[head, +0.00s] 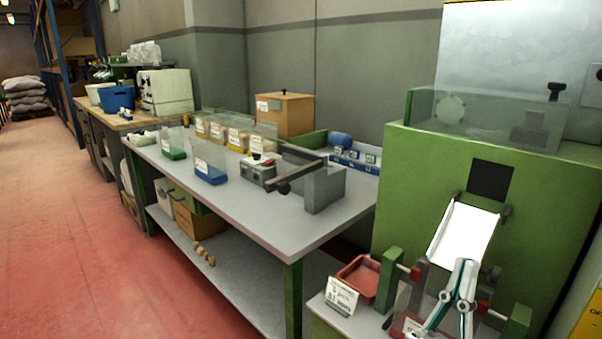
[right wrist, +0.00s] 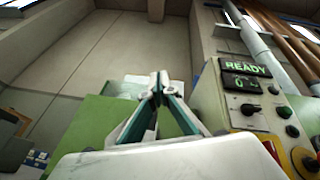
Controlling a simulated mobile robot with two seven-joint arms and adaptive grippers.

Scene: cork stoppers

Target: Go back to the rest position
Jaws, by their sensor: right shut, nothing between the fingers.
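My right gripper (head: 465,264) shows at the lower right of the head view, in front of the green machine (head: 405,165) and near the lower end of its white chute (head: 466,232). Its fingertips are together and hold nothing. In the right wrist view the same gripper (right wrist: 157,82) points up past the machine, its tips touching. My left gripper is in neither view.
A red tray (head: 358,278) and a small sign (head: 341,294) stand left of my right gripper. A grey workbench (head: 262,215) with several bins is further left. A control panel (right wrist: 246,100) reading READY shows in the right wrist view. The red floor at left is open.

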